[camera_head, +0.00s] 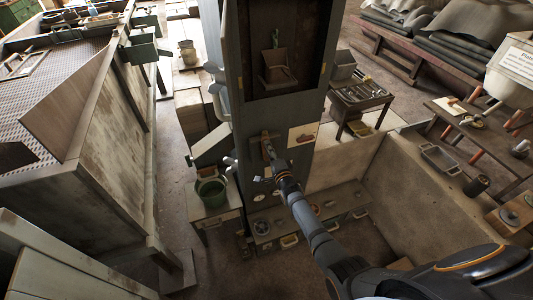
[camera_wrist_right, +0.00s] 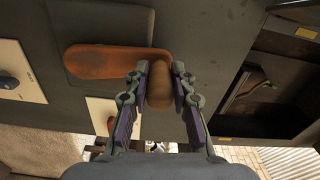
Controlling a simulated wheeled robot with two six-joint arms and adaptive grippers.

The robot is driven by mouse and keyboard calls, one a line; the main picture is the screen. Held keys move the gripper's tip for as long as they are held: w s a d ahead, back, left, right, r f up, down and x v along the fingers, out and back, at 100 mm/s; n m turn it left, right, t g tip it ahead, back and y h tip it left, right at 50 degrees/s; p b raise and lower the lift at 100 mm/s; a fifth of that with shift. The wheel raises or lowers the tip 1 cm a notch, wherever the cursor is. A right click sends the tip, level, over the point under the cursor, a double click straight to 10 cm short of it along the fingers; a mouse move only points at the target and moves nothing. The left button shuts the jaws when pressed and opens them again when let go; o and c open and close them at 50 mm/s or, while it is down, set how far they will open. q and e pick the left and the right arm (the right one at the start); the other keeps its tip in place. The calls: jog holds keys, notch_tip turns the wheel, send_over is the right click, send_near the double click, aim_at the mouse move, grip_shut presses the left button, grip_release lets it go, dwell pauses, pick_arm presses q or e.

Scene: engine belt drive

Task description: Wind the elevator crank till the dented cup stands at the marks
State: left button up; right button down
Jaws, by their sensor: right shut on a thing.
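The dark grey elevator casing (camera_head: 245,120) stands in the middle of the head view. A brown cup (camera_head: 276,72) shows in its open window, with something green above it. I cannot make out a dent or the marks. The crank (camera_head: 266,146) is on the casing's front below the window. In the right wrist view its orange-brown arm (camera_wrist_right: 105,61) lies across a dark plate, with a rounded wooden knob (camera_wrist_right: 159,90) at its right end. My right gripper (camera_head: 279,172) is shut on this knob, one finger on each side. My left gripper is not in view.
A picture card (camera_head: 301,135) is on the casing right of the crank. A green bucket (camera_head: 212,192) stands on a low bench at left. A tool cart (camera_head: 358,96) stands behind at right. A pale low wall (camera_head: 430,205) runs along the right, near my arm.

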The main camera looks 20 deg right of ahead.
jog(key=shift+w+d+r+m, duration=0.1)
jog(key=shift+d+r+m, duration=0.1)
jog(key=shift+d+m, duration=0.4)
jog(key=c, duration=1.1)
grip_release()
jog(key=shift+f, duration=0.1)
jog(key=shift+s+f, duration=0.15)
jog(key=shift+s, duration=0.35)
jog(key=s, duration=1.1)
jog(key=shift+d, duration=0.15)
